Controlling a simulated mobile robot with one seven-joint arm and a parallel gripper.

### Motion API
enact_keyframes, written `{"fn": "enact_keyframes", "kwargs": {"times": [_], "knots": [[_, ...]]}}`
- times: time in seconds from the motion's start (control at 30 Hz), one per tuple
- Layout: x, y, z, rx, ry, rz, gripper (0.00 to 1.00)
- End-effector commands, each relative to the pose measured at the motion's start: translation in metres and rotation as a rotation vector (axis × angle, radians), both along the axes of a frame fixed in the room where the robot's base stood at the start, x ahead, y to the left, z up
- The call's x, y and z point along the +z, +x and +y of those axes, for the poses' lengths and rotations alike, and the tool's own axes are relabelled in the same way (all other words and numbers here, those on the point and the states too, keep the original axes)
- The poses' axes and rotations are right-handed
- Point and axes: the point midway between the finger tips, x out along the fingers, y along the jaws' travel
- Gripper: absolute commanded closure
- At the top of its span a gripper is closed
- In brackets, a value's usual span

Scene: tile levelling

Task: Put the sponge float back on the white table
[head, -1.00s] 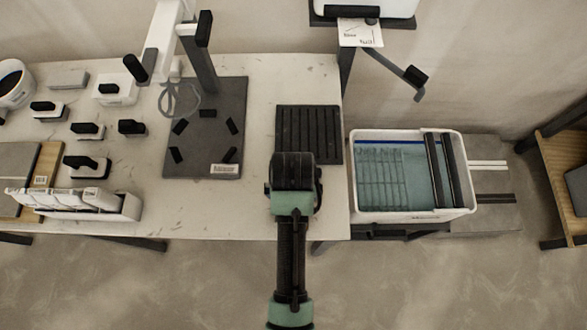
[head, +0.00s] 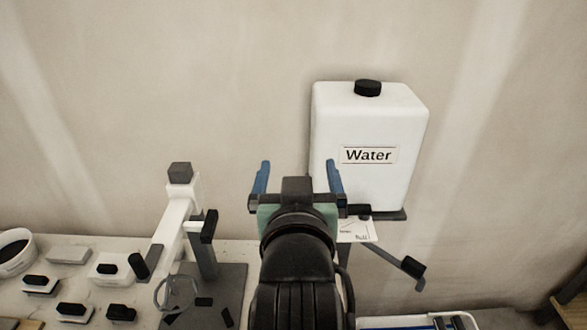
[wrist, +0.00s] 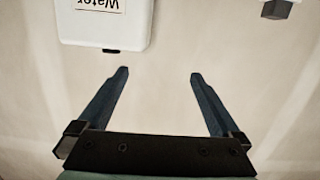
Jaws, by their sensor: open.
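The white table (head: 120,244) shows along the lower left of the head view. Several small black-handled blocks stand on it, among them a white one (head: 118,281). I cannot tell whether any of these is the sponge float. My gripper (head: 298,172) is raised in front of the wall, to the left of the water tank. Its two blue fingers are spread apart with nothing between them. The wrist view also shows the open fingers (wrist: 158,74) with only bare wall between them.
A white tank marked Water (head: 370,125) stands on a dark shelf beside my gripper. A grey lever (head: 390,256) with a black end hangs below it. A white stand (head: 180,212) rises from a dark plate (head: 228,285). A white bucket (head: 14,262) stands far left.

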Motion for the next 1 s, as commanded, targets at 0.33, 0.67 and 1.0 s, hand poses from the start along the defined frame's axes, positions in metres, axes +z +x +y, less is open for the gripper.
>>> {"fn": "enact_keyframes", "kwargs": {"times": [0.33, 0.67, 1.0], "knots": [[0.262, -0.104, 0.006, 0.023, 0.016, -0.836, 0.0], [0.294, -0.136, 0.006, 0.025, 0.022, -0.971, 0.0], [0.293, -0.135, 0.006, 0.025, 0.022, -0.968, 0.0]]}}
